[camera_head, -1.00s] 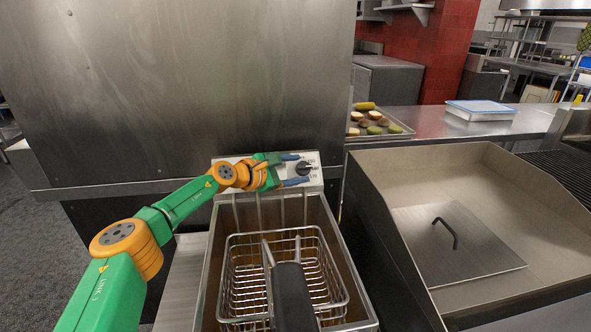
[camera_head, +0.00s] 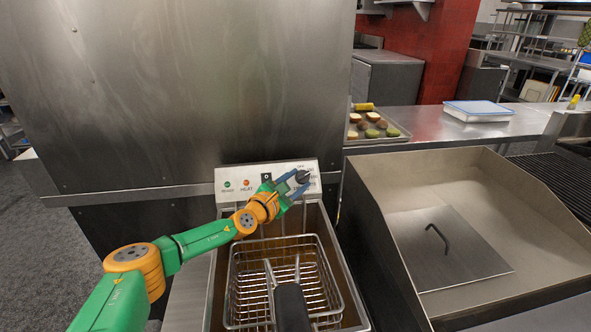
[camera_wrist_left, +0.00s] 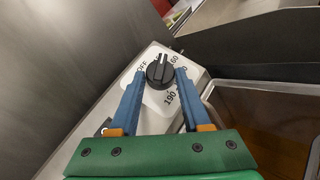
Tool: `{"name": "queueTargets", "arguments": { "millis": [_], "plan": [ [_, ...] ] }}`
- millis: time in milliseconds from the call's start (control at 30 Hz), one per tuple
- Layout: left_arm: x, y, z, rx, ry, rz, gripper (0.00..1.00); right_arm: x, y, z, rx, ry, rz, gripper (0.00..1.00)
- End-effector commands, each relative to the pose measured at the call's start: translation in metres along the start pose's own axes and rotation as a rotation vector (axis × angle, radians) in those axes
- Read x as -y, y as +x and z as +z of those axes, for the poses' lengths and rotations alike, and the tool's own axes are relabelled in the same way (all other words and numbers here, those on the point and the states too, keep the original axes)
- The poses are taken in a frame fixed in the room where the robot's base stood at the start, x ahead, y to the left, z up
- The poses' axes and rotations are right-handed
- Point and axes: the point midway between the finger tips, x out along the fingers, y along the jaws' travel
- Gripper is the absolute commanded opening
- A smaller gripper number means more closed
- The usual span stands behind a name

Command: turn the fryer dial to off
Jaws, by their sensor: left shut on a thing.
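The fryer dial (camera_head: 303,177) is a small dark knob at the right end of the white control panel (camera_head: 228,173). In the left wrist view the dial (camera_wrist_left: 160,71) is black and round with a raised grip. A white mark on it points up, between the OFF print and a number at its upper right. My left gripper (camera_head: 295,181) comes in from the lower left, its blue fingers at the dial. In the wrist view the fingers (camera_wrist_left: 160,76) are on either side of the knob, shut on it. My right gripper is not in view.
A fryer basket (camera_head: 282,285) with a dark handle sits in the fryer well below the panel. A steel basin with a lidded plate (camera_head: 450,250) stands at the right. A food tray (camera_head: 372,126) lies on the counter behind. A tall steel wall rises behind the panel.

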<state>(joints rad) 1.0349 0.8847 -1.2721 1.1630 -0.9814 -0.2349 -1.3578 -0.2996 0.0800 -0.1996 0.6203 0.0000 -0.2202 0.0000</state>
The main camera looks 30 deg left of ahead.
Motion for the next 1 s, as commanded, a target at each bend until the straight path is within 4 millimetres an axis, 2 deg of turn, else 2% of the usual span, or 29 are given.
{"name": "queueTargets", "arguments": {
  "millis": [33, 167, 600, 1000],
  "plan": [
    [0.002, 0.000, 0.003, 0.000, -0.028, 0.025, 0.00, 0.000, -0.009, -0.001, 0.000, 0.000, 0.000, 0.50],
    [0.006, 0.000, 0.000, 0.010, -0.097, 0.120, 0.00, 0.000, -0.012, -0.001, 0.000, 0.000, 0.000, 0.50],
    [0.012, 0.002, -0.001, 0.035, -0.265, 0.355, 0.00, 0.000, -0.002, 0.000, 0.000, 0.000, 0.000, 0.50],
    [0.012, 0.003, 0.000, 0.042, -0.312, 0.423, 0.00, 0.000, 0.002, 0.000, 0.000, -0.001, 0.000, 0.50]
  ]
}}
